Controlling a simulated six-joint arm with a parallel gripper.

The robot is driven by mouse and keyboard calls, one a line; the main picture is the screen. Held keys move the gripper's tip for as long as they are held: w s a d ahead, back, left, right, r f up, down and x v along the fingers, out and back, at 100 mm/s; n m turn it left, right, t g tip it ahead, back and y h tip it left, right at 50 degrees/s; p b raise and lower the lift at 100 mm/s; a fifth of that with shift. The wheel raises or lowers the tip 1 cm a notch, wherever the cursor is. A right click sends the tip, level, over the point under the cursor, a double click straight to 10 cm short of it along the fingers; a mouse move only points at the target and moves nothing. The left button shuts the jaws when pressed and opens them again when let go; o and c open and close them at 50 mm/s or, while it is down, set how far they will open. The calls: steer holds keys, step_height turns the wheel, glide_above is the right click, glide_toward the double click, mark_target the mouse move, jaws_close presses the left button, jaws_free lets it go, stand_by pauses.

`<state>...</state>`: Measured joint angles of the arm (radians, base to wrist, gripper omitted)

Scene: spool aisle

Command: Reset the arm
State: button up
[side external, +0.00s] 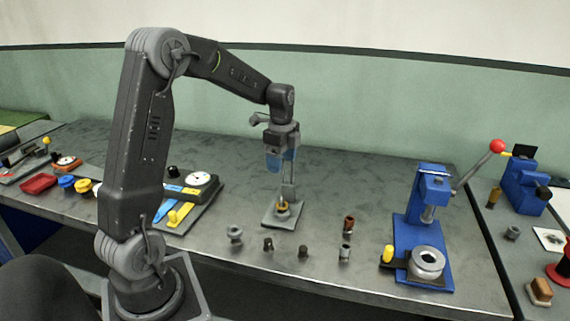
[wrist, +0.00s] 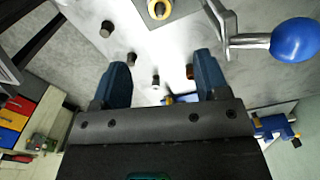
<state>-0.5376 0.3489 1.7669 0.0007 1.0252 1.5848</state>
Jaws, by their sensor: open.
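My gripper (side external: 280,163) hangs from my bent arm above the middle of the bench, with its blue fingers pointing down. In the wrist view my gripper (wrist: 163,82) has its two blue fingers wide apart with nothing held between them. A small metal stand with a brass-coloured ring (side external: 283,207) on its grey base plate (side external: 272,219) is below the gripper, apart from it. The ring also shows at the top of the wrist view (wrist: 159,9).
Several small cylindrical parts, including a grey spool (side external: 235,233) and a brown one (side external: 349,223), stand on the front of the bench. A blue press (side external: 432,205) with a red-knobbed lever stands right. A dial gauge fixture (side external: 197,182) is left. The bench's back is clear.

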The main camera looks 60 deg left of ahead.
steer(key=s+d+r+n+t, duration=0.25)
steer(key=d+r, duration=0.35)
steer(key=d, duration=0.3)
steer(key=s+d+r+n+t, duration=0.3)
steer(key=s+d+n, duration=0.6)
steer(key=s+d, duration=0.4)
steer(key=s, duration=0.3)
steer(key=shift+d+r, duration=0.25)
